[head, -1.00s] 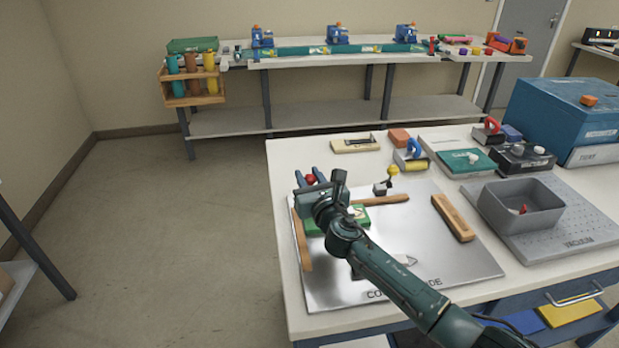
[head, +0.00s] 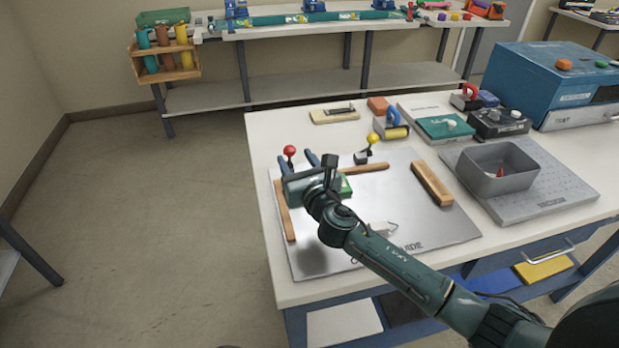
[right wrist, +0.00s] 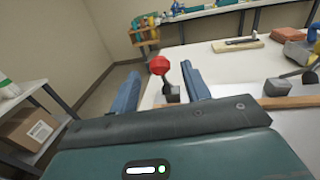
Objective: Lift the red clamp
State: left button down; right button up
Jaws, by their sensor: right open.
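The red clamp has a round red knob (head: 289,150) on a dark lever, near the back left corner of the metal plate (head: 330,255). My right gripper (head: 297,161) is open, its blue fingers pointing at the clamp, with the knob showing just beyond the left fingertip. In the right wrist view the red knob (right wrist: 159,65) and the small grey base (right wrist: 171,94) show in the gap between the two spread fingers. The fingers do not visibly grip it. My left gripper is not in view.
Wooden bars edge the plate, one (head: 432,183) at the right. A grey bin (head: 497,168) stands further right. Open floor (head: 150,230) lies left of the table.

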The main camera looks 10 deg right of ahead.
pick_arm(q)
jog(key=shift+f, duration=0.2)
pick_arm(e)
jog(key=s+d, duration=0.1)
jog(key=s, duration=0.7)
jog(key=shift+d, duration=0.1)
